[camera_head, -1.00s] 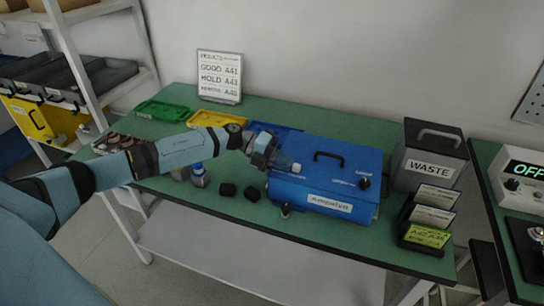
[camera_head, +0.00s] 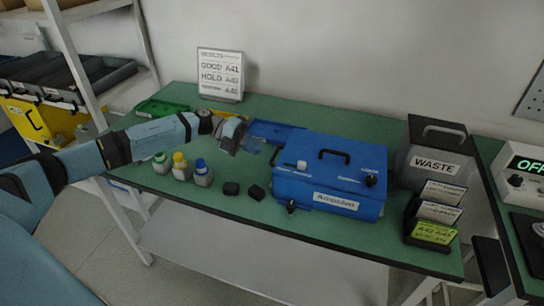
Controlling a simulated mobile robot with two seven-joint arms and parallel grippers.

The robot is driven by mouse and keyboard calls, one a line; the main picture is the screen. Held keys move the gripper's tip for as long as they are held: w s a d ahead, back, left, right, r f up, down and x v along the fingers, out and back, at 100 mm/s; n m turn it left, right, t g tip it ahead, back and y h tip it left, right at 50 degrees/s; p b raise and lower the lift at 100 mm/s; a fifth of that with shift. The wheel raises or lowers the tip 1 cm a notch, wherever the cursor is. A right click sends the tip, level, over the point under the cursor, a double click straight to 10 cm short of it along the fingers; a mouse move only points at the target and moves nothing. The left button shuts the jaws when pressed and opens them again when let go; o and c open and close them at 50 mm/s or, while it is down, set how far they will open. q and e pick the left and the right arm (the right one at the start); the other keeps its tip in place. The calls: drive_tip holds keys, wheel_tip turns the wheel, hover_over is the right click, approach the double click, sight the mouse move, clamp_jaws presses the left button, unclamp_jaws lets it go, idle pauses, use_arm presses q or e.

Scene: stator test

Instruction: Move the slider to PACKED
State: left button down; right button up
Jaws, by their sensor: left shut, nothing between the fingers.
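The blue box (camera_head: 325,188) stands on the green bench top, with a black handle (camera_head: 334,154) on its lid. A small white knob (camera_head: 302,165) stands up at the left of its top, and a black knob (camera_head: 371,180) sits at the right. Small lettering on the box is too blurred to read, so I cannot tell which part is the slider or where PACKED is. My left gripper (camera_head: 252,147) is shut and empty, behind and left of the box, in front of the blue tray. My right gripper is not in view.
Capped bottles (camera_head: 202,173) and two black blocks (camera_head: 231,188) stand left of the box. A blue tray (camera_head: 290,132) lies behind. The WASTE bin (camera_head: 432,154) and a card rack (camera_head: 431,234) stand right. A results sign (camera_head: 220,75) is at the back.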

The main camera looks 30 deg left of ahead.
use_arm(q)
drive_tip(key=shift+v, duration=1.75)
drive_tip(key=shift+s, duration=0.15)
